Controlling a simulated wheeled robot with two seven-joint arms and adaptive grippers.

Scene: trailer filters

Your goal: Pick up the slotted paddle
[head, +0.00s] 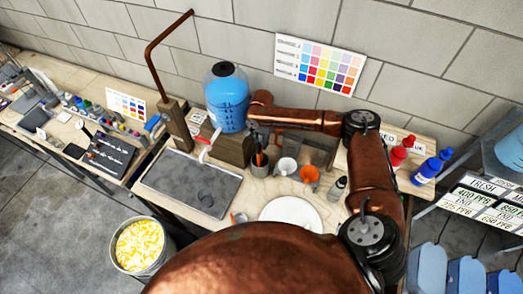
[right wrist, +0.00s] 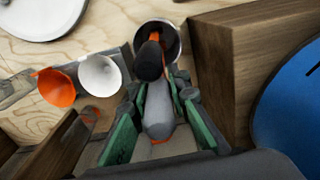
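A grey cup (head: 260,165) stands on the bench below the blue tank and holds upright dark and orange-marked utensils (head: 259,152). In the right wrist view, the round metal cup (right wrist: 174,28) has a dark-headed utensil (right wrist: 149,62) and a grey handle (right wrist: 159,112) rising toward the camera. I cannot tell which one is the slotted paddle; no slots show. My right gripper (head: 256,130) is over the cup. In the wrist view, its green-padded fingers (right wrist: 159,100) are apart on either side of the grey handle, with small gaps. My left gripper is not in view.
A wooden block (right wrist: 222,75) stands close beside the cup, under the blue tank (head: 228,103). White (head: 287,166) and orange (head: 309,174) funnels sit in a stand to the right. A white plate (head: 291,212) and a dark tray (head: 190,182) lie nearby.

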